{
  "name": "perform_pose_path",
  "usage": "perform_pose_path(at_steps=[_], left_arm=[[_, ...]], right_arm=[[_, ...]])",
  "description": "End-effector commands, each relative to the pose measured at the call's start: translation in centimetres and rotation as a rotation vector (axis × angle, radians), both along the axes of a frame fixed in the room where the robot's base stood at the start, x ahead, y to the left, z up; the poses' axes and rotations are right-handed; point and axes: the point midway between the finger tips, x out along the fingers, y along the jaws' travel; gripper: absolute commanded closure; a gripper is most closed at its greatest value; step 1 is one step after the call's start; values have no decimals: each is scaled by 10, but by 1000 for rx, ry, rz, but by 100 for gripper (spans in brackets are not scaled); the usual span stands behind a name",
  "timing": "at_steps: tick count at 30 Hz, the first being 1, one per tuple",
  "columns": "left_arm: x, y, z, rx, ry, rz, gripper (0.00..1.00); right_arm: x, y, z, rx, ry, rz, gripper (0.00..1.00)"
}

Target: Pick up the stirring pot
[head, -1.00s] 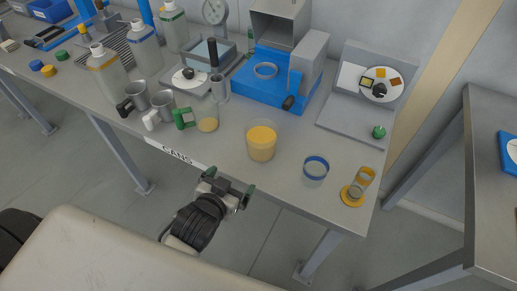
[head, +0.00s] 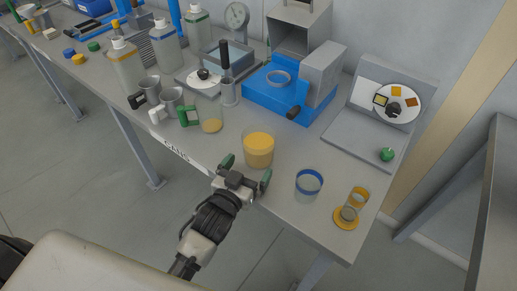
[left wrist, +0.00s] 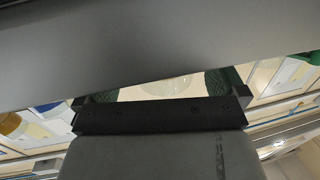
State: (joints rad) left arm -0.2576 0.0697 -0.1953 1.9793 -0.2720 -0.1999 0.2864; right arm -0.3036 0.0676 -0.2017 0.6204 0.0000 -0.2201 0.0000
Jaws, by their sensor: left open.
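A clear pot with orange-yellow contents (head: 258,152) stands upright near the front edge of the grey bench; I take it for the stirring pot, though no label shows. My left gripper (head: 246,172) is open and empty at the bench's front edge, just in front of the pot, its green-tipped fingers spread to either side. I cannot tell whether it touches the pot. In the left wrist view, the green fingertips (left wrist: 161,84) stand apart with a pale, round-edged shape between them, and a dark grey surface hides much of the view. My right gripper is not in view.
Right of the pot are a blue-rimmed clear cup (head: 309,184) and an amber cylinder on a yellow disc (head: 346,217). To its left are a small clear cup (head: 211,124) and metal mugs (head: 151,88). A blue machine (head: 290,95) stands behind.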

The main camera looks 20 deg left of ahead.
Motion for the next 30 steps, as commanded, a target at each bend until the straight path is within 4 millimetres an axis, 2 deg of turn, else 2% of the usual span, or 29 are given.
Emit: perform_pose_path(at_steps=[10, 19, 27, 30], left_arm=[[46, -6, 0, 0, -1, 0, 0], [51, -7, -2, -1, 1, 0, 0], [51, -6, -2, 0, 1, 0, 40], [51, -7, 0, 0, -3, 0, 43]], right_arm=[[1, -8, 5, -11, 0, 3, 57], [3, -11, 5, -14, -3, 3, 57], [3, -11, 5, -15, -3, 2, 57], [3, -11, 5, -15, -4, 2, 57]])
